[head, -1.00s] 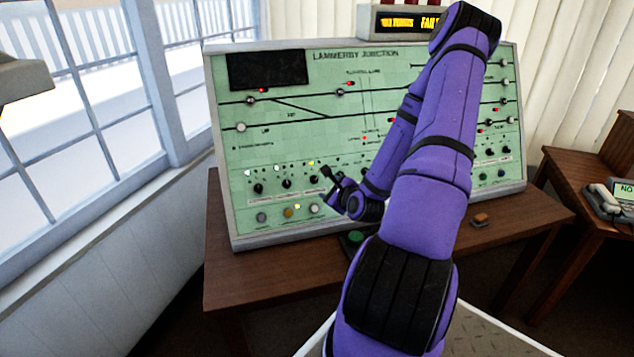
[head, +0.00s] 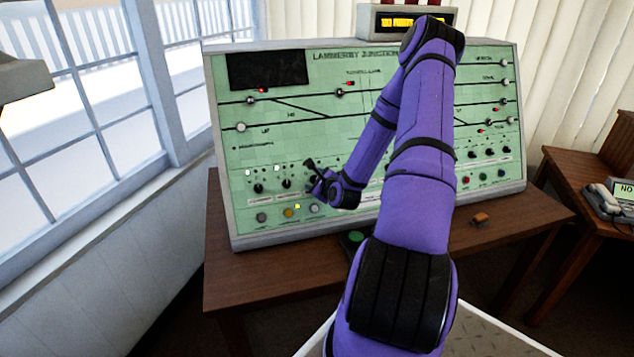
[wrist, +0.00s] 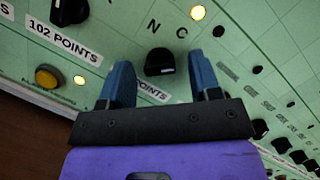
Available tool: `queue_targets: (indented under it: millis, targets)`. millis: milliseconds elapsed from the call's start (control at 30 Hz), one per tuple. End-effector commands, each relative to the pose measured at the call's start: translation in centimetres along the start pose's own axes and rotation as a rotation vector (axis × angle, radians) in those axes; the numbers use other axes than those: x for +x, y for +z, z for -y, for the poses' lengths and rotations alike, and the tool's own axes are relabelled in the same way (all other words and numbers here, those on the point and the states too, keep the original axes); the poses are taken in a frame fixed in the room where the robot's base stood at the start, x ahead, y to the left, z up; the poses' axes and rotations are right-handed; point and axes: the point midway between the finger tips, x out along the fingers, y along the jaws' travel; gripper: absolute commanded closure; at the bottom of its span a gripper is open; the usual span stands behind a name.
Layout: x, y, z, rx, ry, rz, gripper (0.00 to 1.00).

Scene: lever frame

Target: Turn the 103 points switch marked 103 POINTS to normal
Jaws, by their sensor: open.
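In the wrist view, a black rotary switch (wrist: 160,62) sits on the green panel between my two blue fingers. Its label (wrist: 152,91) is partly hidden by my gripper; only "POINTS" shows, so I cannot read its number. The letters N and C show above it; which way it points is unclear. My gripper (wrist: 160,72) is open, one finger on each side of the switch; contact is not clear. In the head view, my gripper (head: 313,178) is at the panel's lower row and hides this switch.
The switch labelled 102 POINTS (wrist: 70,12) is to the left, with a yellow button (wrist: 48,77) and lit lamp (wrist: 80,80) below. Another lamp (wrist: 198,12) glows above right. The panel (head: 310,130) stands on a wooden desk (head: 265,285). A telephone (head: 605,198) is at right.

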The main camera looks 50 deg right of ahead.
Motion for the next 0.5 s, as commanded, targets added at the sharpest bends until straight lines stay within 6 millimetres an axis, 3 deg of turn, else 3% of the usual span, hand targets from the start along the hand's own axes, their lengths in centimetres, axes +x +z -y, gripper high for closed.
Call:
queue_targets:
  millis: [67,267,500]
  targets:
    - [-0.01,0.00,0.00,0.000,0.000,0.000,0.47]
    - [-0.02,0.00,0.00,0.000,0.000,0.000,0.92]
    - [-0.03,0.01,0.01,-0.012,0.003,0.000,0.92]
